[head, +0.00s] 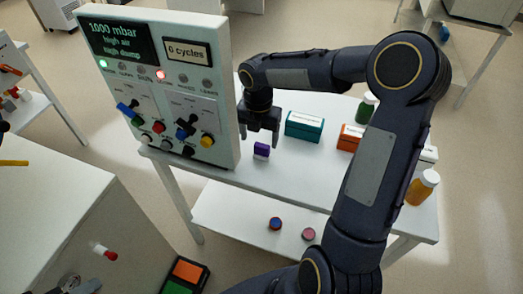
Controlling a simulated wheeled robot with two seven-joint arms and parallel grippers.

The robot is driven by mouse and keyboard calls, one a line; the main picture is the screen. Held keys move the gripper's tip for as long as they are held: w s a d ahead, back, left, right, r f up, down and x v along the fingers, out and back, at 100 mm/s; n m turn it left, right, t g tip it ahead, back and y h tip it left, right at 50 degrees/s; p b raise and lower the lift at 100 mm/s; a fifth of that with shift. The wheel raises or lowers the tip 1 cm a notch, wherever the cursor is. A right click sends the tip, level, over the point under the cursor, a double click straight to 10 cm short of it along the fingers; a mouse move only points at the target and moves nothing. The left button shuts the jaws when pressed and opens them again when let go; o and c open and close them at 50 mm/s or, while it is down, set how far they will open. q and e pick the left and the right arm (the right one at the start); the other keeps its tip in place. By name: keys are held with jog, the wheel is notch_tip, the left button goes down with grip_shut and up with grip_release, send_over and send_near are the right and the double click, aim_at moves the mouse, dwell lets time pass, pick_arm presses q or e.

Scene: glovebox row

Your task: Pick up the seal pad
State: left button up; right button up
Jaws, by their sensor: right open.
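My left gripper is not in view.
The control panel (160,84) stands close left of my right gripper. A teal box (304,126), an orange box (350,137), a green bottle (367,107) and a yellow bottle (422,187) stand to the right. Two small round pieces lie on the lower shelf (240,215).

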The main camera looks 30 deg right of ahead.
aim_at(262, 145)
jog(key=f, duration=0.5)
jog(key=shift+s+d+f, duration=0.3)
jog(key=c, duration=1.1)
jog(key=shift+r, duration=0.15)
jog(key=shift+r, duration=0.2)
jog(key=r, duration=0.3)
jog(key=shift+s+d+r, duration=0.1)
jog(key=shift+s+r, duration=0.1)
jog(key=shift+s, duration=0.1)
jog(key=s+r, duration=0.3)
jog(key=s, duration=0.1)
jog(key=s+d+r, duration=0.1)
jog(key=s+r, duration=0.2)
jog(key=s, duration=0.2)
jog(key=s+r, duration=0.3)
jog(key=s, duration=0.1)
jog(key=shift+s+d, duration=0.15)
jog(key=shift+d, duration=0.05)
